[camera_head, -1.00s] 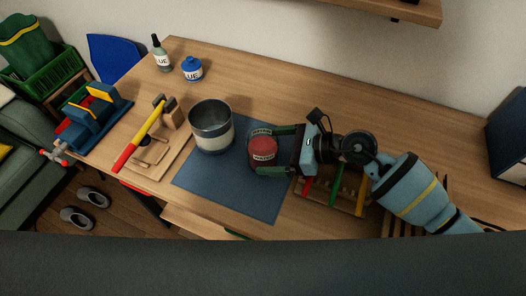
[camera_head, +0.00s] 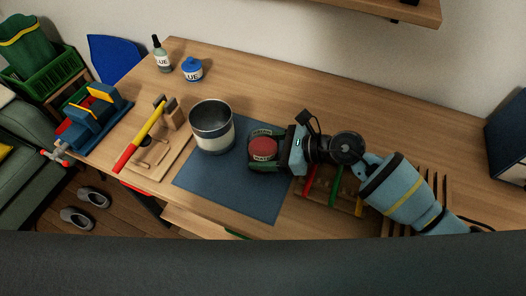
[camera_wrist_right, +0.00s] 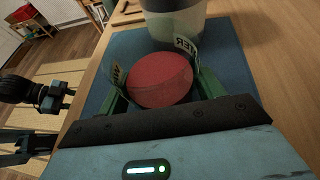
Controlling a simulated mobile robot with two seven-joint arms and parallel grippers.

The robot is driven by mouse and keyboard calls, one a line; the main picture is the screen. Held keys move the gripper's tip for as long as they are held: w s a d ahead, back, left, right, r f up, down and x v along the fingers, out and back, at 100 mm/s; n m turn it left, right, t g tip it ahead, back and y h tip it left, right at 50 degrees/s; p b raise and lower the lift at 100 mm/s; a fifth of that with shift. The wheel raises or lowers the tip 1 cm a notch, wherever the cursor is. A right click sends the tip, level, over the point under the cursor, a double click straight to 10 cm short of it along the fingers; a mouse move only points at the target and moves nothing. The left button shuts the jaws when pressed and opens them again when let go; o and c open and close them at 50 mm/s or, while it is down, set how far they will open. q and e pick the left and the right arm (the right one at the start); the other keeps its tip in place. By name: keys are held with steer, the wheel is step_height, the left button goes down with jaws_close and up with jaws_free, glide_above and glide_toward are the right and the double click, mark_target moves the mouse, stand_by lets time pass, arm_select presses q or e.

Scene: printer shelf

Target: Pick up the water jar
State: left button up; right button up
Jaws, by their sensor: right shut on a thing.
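The water jar (camera_head: 262,149) has a red lid and a white label. It is over the blue mat (camera_head: 215,190), to the right of a metal pot. My right gripper (camera_head: 266,151) comes from the right and is shut on the jar, a green finger on either side. In the right wrist view the red lid (camera_wrist_right: 160,82) sits between the fingers, with part of the label showing. I cannot tell whether the jar's base touches the mat.
The pot (camera_head: 212,128) stands close to the jar's left. A wooden board with a red and yellow tool (camera_head: 140,135) lies further left. Glue containers (camera_head: 193,69) stand at the back. A rack with coloured bars (camera_head: 335,188) is under my right arm. The back right desk is clear.

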mark_target(265, 140)
steer(key=shift+r, duration=0.1)
